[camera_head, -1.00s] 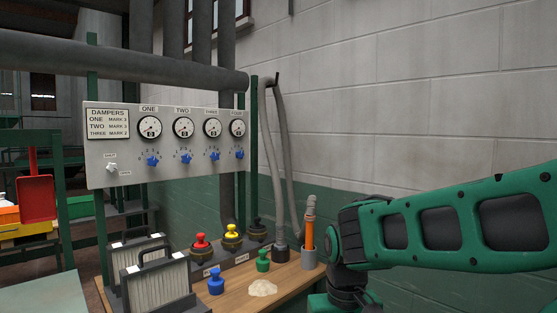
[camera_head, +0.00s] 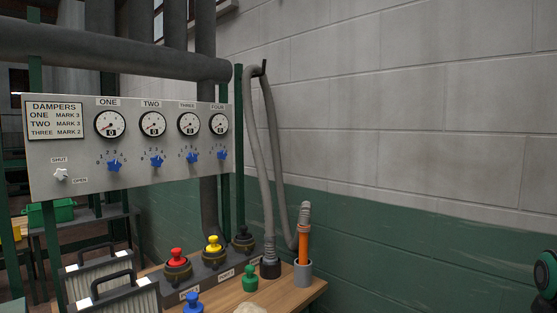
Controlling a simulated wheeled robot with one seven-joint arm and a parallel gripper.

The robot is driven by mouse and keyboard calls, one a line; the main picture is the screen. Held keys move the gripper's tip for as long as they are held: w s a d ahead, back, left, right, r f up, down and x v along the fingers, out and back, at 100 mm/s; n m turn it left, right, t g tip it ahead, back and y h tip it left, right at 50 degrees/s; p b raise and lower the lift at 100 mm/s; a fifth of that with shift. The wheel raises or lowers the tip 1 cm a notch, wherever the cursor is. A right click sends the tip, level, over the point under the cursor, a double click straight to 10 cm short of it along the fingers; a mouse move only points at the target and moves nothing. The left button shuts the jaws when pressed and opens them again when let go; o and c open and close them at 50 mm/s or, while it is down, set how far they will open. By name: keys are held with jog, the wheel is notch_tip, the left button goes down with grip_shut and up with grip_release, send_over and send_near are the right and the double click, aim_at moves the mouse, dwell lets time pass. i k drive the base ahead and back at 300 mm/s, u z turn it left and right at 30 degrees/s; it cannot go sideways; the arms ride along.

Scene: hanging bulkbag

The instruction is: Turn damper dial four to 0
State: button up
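The damper panel (camera_head: 75,178) is a pale upright board on the left in the head view. Blue star-shaped dial four (camera_head: 222,155) sits at its right end, under the gauge labelled FOUR (camera_head: 219,124). The marks around dial four are too small to read. Blue dials one (camera_head: 114,166), two (camera_head: 157,161) and three (camera_head: 192,157) stand in a row to its left. My gripper is out of the picture. Only a piece of my green and black arm shows at the right edge, far from the panel.
Below the panel, a wooden bench (camera_head: 312,292) carries red (camera_head: 177,257), yellow (camera_head: 213,244) and black capped ports, a green knob (camera_head: 250,278), a grey hose (camera_head: 262,160) and an orange-handled tool (camera_head: 303,243) in a grey cup. Framed filters (camera_head: 115,295) stand front left. Space before the right wall is clear.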

aim_at(222, 155)
jog(key=z, duration=0.4)
jog(key=i, duration=1)
jog(key=u, duration=1.75)
